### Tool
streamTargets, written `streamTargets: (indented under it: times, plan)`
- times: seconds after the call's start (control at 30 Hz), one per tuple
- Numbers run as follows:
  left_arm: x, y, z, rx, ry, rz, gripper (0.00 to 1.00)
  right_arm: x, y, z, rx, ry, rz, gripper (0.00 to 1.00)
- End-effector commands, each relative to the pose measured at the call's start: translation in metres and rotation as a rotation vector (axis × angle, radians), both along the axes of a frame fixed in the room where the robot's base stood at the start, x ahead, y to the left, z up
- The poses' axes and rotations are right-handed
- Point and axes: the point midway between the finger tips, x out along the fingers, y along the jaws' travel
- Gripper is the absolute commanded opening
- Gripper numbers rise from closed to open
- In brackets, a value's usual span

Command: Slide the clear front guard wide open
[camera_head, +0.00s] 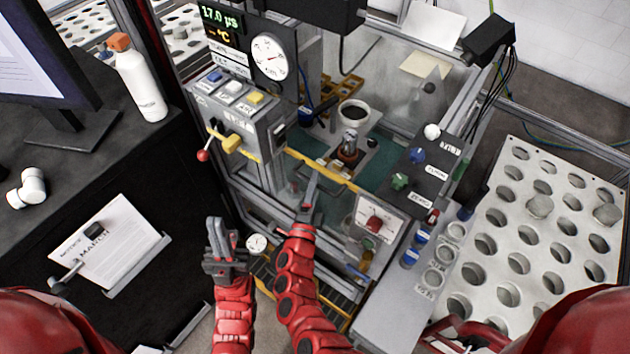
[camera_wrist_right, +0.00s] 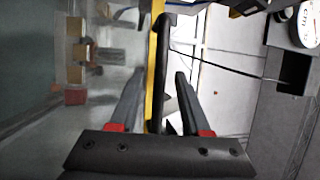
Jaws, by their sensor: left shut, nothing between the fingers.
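The clear front guard (camera_head: 335,190) is a see-through pane with a yellow top edge (camera_head: 325,171) on the front of the machine. In the right wrist view its yellow edge (camera_wrist_right: 155,75) runs upright beside a black bar handle (camera_wrist_right: 166,75). My right gripper (camera_head: 313,187) is at the guard's front. In the wrist view its fingers (camera_wrist_right: 156,85) are apart, one on each side of the handle and yellow edge, with gaps visible. My left gripper (camera_head: 219,226) is shut and empty, left of the right arm, in front of the machine below the control box.
A control box (camera_head: 240,115) with buttons and a yellow lever stands left of the guard. A knob panel (camera_head: 415,175) and a perforated white plate (camera_head: 525,230) are to the right. A dark desk (camera_head: 60,215) with a bottle (camera_head: 138,80) and clipboard is at left.

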Motion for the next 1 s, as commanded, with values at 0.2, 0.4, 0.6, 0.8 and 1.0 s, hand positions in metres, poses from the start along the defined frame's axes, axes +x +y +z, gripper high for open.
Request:
streamTargets:
  times: [0.2, 0.4, 0.6, 0.8, 1.0]
  plan:
    - [0.0, 0.0, 0.0, 0.0, 0.0, 0.0, 0.0, 0.0, 0.0001, 0.0001, 0.0, 0.0, 0.0, 0.09]
    - [0.0, 0.0, 0.0, 0.0, 0.0, 0.0, 0.0, 0.0, 0.0001, 0.0002, 0.0, 0.0, 0.0, 0.0]
    - [0.0, 0.0, 0.0001, 0.0, 0.0, 0.0, 0.0, -0.0001, 0.0001, 0.0001, 0.0, 0.0, 0.0, 0.0]
    - [0.0, 0.0, 0.0001, 0.0, 0.0, 0.0, 0.0, -0.0002, 0.0002, 0.0001, 0.0, 0.0, 0.0, 0.0]
    - [0.0, 0.0, 0.0001, 0.0, 0.0, 0.0, 0.0, -0.0002, 0.0002, 0.0001, 0.0, 0.0, 0.0, 0.0]
